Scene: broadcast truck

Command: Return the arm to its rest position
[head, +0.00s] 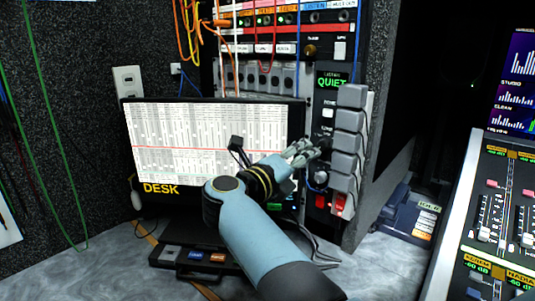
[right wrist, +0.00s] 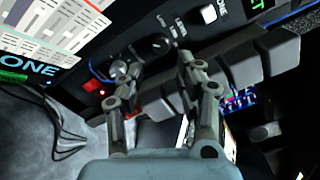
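My right arm reaches up from the bottom of the head view. Its gripper (head: 312,150) is in front of the right part of the rack panel, beside a column of grey blocks (head: 347,130). In the right wrist view the two fingers of the right gripper (right wrist: 151,66) are spread, with nothing held between them. A black knob (right wrist: 157,44) shows beyond the gap, and a silver knob (right wrist: 119,70) is close to the left fingertip. I cannot tell whether that finger touches it. My left gripper is in neither view.
A monitor (head: 160,150) stands behind my arm, with a dark case (head: 180,257) on the desk below. Patch cables hang from the rack above. A mixing console (head: 500,215) stands at the right. The front left desk top (head: 90,275) is clear.

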